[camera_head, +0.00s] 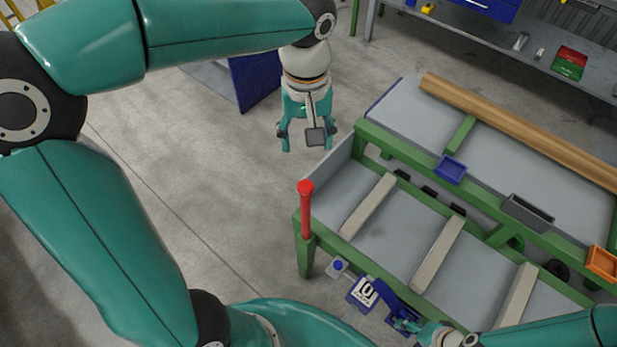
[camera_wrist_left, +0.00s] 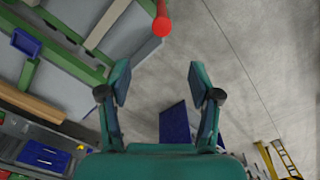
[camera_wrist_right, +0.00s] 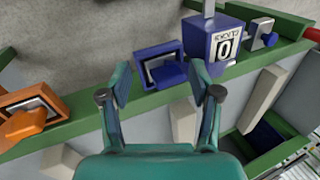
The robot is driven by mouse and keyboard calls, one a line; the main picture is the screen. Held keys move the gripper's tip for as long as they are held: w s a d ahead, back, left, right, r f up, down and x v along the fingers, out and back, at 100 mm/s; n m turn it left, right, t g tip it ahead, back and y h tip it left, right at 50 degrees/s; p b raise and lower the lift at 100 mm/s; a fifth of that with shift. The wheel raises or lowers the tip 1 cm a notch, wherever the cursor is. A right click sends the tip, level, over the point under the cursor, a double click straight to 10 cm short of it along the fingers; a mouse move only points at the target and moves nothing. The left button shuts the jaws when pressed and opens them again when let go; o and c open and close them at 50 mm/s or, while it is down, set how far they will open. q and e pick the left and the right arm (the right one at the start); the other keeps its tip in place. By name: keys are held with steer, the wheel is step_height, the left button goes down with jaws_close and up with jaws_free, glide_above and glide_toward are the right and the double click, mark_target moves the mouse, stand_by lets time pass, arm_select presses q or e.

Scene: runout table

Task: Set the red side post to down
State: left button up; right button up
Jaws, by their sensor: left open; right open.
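The red side post (camera_head: 306,210) stands upright at the near left corner of the green-framed runout table, with its round red head on top. In the left wrist view the red post (camera_wrist_left: 162,22) shows at the top edge, beyond the fingertips. My left gripper (camera_head: 308,142) is open and empty, above the floor just behind the post and apart from it. It also shows open in the left wrist view (camera_wrist_left: 160,80). My right gripper (camera_head: 403,318) is open at the table's near side. In the right wrist view (camera_wrist_right: 161,80) its fingers point toward a blue switch (camera_wrist_right: 165,68).
A blue counter box (camera_head: 364,292) reading 0 and a small blue knob (camera_head: 338,266) sit along the near rail. An orange switch (camera_wrist_right: 30,118) is further along. Pale slats (camera_head: 368,205) cross the table. A long wooden beam (camera_head: 510,125) lies behind. Floor left of the table is clear.

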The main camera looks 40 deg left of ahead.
mark_target(306, 186)
arm_select(q)
step_height(306, 186, down, 15)
steer(key=shift+a+r+p, duration=0.1)
steer(key=shift+a+p, duration=0.05)
steer(key=shift+p, duration=0.15)
arm_select(e)
steer(key=shift+r, duration=0.3)
